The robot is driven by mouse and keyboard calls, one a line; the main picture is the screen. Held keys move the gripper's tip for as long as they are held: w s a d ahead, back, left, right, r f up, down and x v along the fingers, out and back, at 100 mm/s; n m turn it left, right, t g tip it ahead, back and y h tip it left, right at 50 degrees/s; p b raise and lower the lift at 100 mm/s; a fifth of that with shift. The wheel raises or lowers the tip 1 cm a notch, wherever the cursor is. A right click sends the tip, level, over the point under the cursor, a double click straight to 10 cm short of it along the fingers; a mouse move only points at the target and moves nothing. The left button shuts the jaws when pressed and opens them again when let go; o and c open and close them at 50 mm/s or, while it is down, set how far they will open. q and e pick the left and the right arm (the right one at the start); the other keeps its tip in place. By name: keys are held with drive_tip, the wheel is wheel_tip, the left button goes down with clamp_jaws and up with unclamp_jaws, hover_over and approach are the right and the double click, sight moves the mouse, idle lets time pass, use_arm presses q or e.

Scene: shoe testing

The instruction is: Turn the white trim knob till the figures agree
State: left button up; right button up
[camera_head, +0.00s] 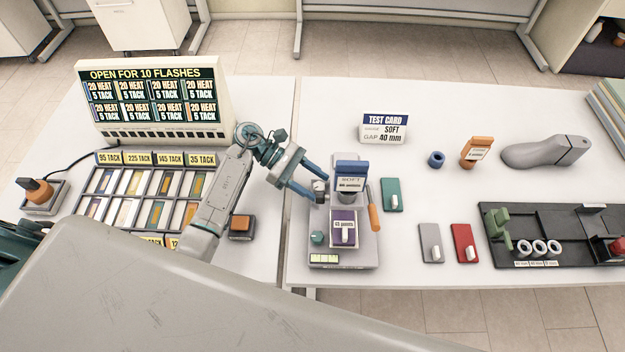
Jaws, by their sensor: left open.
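A tester (362,255) with a grey base stands near the left edge of the right-hand table. A small pale knob (320,187), which may be the white trim knob, sits on its left side. My left gripper (316,184) is open, its blue fingers reaching in from the left with the tips close around this knob; I cannot tell if they touch it. A blue block (351,168) marked SOFT tops the tester, with a purple block (343,228) in front. A test card (384,128) reads SOFT, GAP 40 mm. My right gripper is out of view.
A teal knob (317,238) and an orange handle (374,210) are on the tester. Teal (392,194), grey (431,241) and red (465,242) blocks lie to its right. A flash board (152,101) stands left.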

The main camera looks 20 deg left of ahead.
use_arm(q)
drive_tip(key=c, duration=1)
drive_tip(key=shift+o, duration=0.2)
drive_tip(key=shift+s+f+n+t+b, duration=0.15)
drive_tip(key=shift+n+t+b, duration=0.3)
drive_tip(key=shift+b, duration=0.15)
drive_tip(key=shift+s+f+n+t+b, duration=0.15)
drive_tip(key=shift+n+t+b, duration=0.25)
drive_tip(key=shift+b, duration=0.2)
drive_tip(key=shift+r+n+t+b, duration=0.2)
drive_tip(key=shift+n+t+b, duration=0.45)
drive_tip(key=shift+t, duration=0.2)
drive_tip(key=shift+r, duration=0.1)
drive_tip(key=o, duration=1)
drive_tip(key=shift+c, duration=0.2)
drive_tip(key=shift+a, duration=0.1)
